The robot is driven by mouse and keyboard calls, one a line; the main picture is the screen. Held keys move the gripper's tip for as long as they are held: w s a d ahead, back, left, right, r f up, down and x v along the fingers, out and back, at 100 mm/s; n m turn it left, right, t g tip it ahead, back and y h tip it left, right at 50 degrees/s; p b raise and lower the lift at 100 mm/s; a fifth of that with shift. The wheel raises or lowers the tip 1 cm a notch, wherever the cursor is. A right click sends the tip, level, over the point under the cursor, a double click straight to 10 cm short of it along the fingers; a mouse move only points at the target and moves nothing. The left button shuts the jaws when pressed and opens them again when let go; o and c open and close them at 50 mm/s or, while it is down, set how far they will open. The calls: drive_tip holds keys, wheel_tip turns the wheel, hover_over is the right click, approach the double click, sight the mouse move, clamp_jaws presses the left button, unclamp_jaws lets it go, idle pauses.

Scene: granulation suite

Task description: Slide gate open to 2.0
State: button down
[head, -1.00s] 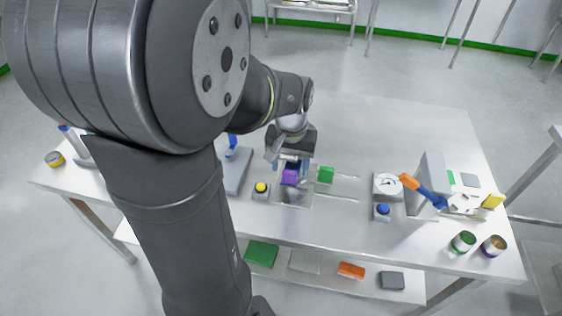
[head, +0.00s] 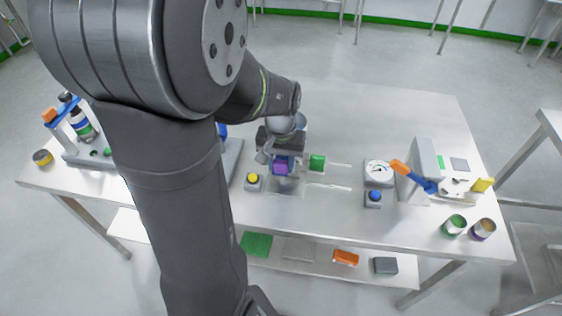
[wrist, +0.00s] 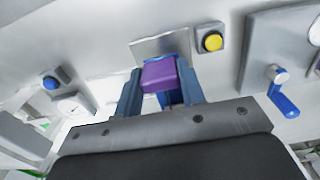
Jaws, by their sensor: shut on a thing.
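A purple block (head: 281,168) sits on a clear or metal plate (head: 287,186) on the table, at the left end of two pale parallel rails (head: 330,186). I take it to be the slide gate's handle. My gripper (head: 282,157) is over it, pointing down. In the wrist view, the purple block (wrist: 159,75) is between my gripper's two blue-grey fingers (wrist: 160,90), which are shut on it. The plate (wrist: 150,47) shows behind it. Any scale marks are too small to read.
A yellow button (head: 253,179) is close on the left. A round dial gauge (head: 379,171) and a blue button (head: 374,197) are to the right, with a grey unit (head: 423,170) beyond. The wrist view shows a blue lever (wrist: 283,101). My arm hides the table's left-middle.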

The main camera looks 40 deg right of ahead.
drive_tip(key=shift+w+a, duration=1)
drive_tip(key=c, duration=0.9)
unclamp_jaws()
drive_tip(key=shift+w, duration=0.1)
wheel_tip(320, 180, up, 18)
drive_tip(key=shift+f, duration=0.25)
drive_tip(key=shift+f, duration=0.1)
drive_tip(key=f, duration=1.7)
drive_tip(key=shift+s+d+f, duration=0.15)
drive_tip(key=shift+s+d, duration=0.05)
drive_tip(key=shift+s, duration=0.1)
